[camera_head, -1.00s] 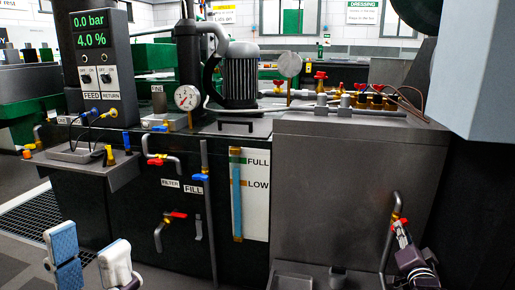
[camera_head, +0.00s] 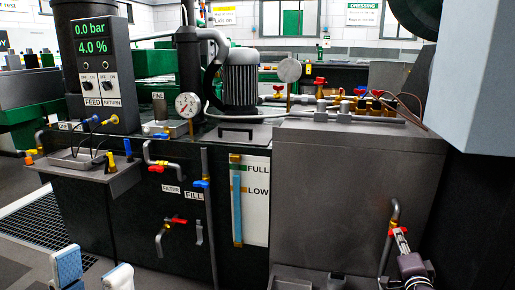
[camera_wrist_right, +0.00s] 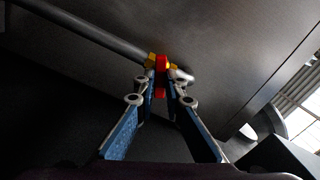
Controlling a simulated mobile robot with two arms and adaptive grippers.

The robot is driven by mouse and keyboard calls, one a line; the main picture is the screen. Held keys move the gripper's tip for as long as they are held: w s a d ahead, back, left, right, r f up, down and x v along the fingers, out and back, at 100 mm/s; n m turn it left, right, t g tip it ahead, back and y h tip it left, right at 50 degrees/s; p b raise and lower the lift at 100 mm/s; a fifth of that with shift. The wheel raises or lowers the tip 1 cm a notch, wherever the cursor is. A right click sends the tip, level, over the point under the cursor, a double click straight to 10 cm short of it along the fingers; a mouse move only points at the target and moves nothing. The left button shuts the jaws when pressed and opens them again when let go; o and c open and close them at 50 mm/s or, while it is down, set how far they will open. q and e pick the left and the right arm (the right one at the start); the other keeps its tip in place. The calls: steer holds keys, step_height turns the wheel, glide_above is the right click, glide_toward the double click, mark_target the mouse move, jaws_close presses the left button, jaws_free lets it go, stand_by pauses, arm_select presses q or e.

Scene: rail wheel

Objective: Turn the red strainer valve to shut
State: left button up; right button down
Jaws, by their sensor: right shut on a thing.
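The red valve handle (camera_head: 403,230) is on a brass fitting at the lower end of a bent grey pipe (camera_head: 393,215), on the front of the grey tank at the right. In the right wrist view the red handle (camera_wrist_right: 161,78) lies between the fingertips of my right gripper (camera_wrist_right: 160,86), with yellow brass beside it. My right gripper (camera_head: 402,243) is shut on this handle; the fingers cover part of it. No label naming this valve is readable. My left gripper (camera_head: 93,272) is empty at the bottom left, its two fingers apart, its lower part cut off by the picture edge.
Another red-handled tap (camera_head: 178,221) is on the dark cabinet front, left of the level gauge (camera_head: 255,205). A display box (camera_head: 97,65) reads 0.0 bar and 4.0 %. Several red-handled valves stand on the tank top.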

steer(key=shift+f+m+p, duration=0.1)
steer(key=shift+m+p, duration=0.6)
steer(key=shift+m, duration=1.6)
steer(key=c, duration=1.9)
jaws_free()
steer(key=shift+s, duration=0.1)
